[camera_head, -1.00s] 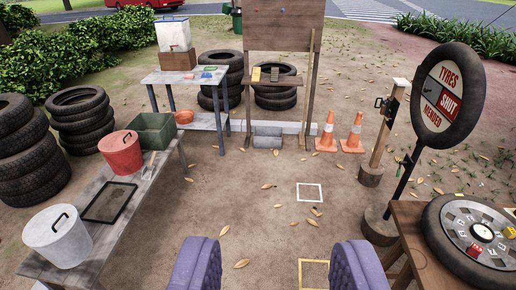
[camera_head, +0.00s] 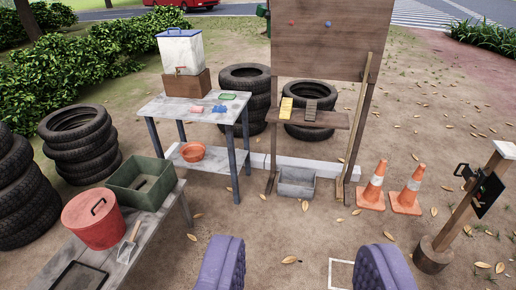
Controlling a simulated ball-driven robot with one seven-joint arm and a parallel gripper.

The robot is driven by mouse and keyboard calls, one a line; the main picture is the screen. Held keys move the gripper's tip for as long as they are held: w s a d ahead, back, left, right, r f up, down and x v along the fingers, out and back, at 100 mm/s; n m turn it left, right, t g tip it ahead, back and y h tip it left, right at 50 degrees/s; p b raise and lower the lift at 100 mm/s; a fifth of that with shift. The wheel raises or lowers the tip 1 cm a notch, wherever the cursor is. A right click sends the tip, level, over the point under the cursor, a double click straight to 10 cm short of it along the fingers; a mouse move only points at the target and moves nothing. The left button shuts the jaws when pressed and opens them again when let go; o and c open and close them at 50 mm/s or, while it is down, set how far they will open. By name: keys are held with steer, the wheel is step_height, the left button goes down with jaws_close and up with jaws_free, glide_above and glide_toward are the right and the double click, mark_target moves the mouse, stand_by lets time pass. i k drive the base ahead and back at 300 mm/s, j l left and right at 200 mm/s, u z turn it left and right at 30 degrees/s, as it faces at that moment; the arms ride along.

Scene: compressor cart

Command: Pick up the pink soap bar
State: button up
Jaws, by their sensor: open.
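The pink soap bar (camera_head: 197,109) looks like a small pink block lying on the top of the grey table (camera_head: 165,105). Beside it on the right is a small blue item (camera_head: 220,108), and a green tray-like item (camera_head: 236,96) lies behind. My gripper (camera_head: 303,272) shows as two purple padded fingers at the bottom edge, wide apart with nothing between them. It is well short of the table, nearer to me and to the right of the soap.
A white dispenser (camera_head: 180,50) stands on a brown box (camera_head: 187,83) at the table's back. An orange bowl (camera_head: 192,152) sits on the lower shelf. A low bench with a red bucket (camera_head: 95,218) and green crate (camera_head: 142,186) is at left. Cones (camera_head: 373,188) stand right; open ground lies ahead.

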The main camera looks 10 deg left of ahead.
mark_target(195, 109)
steer(key=i+j+u, duration=0.15)
steer(key=i, duration=1.35)
steer(key=i+j+u, duration=0.15)
steer(key=i, duration=1.35)
steer(key=i+j+z, duration=0.15)
steer(key=i, duration=0.4)
steer(key=i+j+z, duration=0.15)
steer(key=i+j, duration=0.2)
steer(key=i, duration=0.25)
steer(key=i+j+z, duration=0.1)
steer(key=i+j, duration=0.25)
steer(key=i, duration=0.15)
